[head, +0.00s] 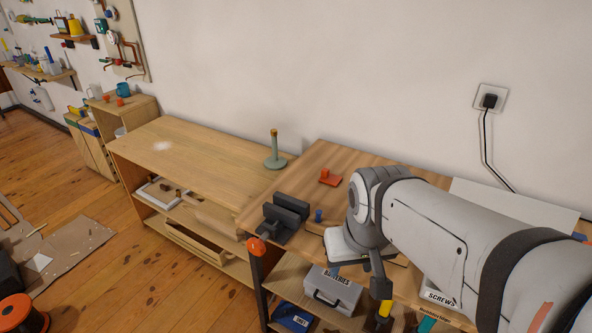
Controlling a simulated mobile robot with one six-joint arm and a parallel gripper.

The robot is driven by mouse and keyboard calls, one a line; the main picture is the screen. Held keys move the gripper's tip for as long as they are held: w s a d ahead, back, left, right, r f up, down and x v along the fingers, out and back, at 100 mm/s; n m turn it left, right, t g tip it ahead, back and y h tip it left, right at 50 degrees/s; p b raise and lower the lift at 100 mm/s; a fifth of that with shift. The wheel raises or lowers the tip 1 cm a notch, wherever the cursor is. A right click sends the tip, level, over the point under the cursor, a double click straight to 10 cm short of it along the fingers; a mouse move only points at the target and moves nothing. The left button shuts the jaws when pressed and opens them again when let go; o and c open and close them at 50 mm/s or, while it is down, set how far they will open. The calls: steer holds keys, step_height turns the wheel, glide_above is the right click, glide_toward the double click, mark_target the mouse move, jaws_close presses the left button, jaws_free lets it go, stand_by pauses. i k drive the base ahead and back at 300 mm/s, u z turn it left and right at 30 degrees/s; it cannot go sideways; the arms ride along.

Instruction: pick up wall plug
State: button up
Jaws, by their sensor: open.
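A black plug (490,101) sits in a white wall socket at the upper right, with its black cable running down behind the bench. A small upright blue piece (318,215) stands on the wooden workbench (345,160), between the vise and my arm. I cannot tell whether this piece is a wall plug of the screw-anchor kind. My gripper (364,272) points down near the bench's front edge, right of the blue piece and well below the socket. It is open, partly hidden by my arm, and I see nothing held in it.
A dark vise (283,220) with an orange knob is at the bench's left front. An orange-red item (330,177) lies farther back. A grey batteries case (332,288) is on the shelf below. A grey-green stand (275,155) is near the wall. The lower left bench top is mostly clear.

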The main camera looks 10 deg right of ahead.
mark_target(318, 212)
steer(key=z, duration=2.9)
steer(key=k, duration=1.35)
steer(key=u, duration=2.1)
steer(key=i, duration=1)
steer(key=u, duration=0.05)
